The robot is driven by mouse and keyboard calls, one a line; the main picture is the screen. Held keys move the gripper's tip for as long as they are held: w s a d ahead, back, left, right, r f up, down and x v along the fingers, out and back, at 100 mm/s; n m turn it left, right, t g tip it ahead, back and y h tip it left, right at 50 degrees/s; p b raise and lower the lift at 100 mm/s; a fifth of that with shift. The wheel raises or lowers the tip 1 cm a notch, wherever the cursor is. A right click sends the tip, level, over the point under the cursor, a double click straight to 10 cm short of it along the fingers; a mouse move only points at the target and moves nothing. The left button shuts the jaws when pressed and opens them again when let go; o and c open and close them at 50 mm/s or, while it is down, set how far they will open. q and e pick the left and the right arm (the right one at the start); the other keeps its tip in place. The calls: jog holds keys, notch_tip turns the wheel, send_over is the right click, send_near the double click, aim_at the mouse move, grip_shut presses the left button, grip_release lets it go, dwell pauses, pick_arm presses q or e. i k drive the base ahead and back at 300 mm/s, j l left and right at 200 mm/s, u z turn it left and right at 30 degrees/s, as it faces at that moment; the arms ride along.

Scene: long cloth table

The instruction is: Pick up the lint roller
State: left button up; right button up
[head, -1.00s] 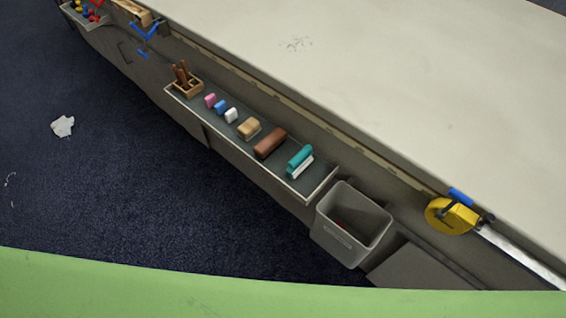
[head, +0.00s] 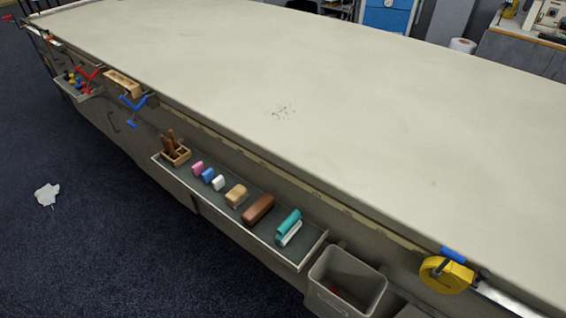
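I cannot make out a lint roller for certain. A teal object with a white lower part (head: 289,228) lies at the right end of the narrow shelf (head: 302,263) on the side of the long table (head: 330,120); it looks more like a brush. Neither of my grippers is in view.
The shelf also holds a brown block (head: 258,209), a tan block (head: 237,195), small coloured pieces and a wooden holder (head: 176,153). A grey bin (head: 345,282) and a yellow tape reel (head: 446,275) are at the right. Crumpled paper (head: 47,194) lies on the floor.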

aim_at(292, 223)
jog(key=k+l+u, duration=0.1)
jog(key=l+u, duration=0.25)
jog(key=k+l+u, duration=0.15)
jog(key=l+u, duration=0.2)
jog(key=k+l+u, duration=0.15)
jog(key=l+u, duration=0.25)
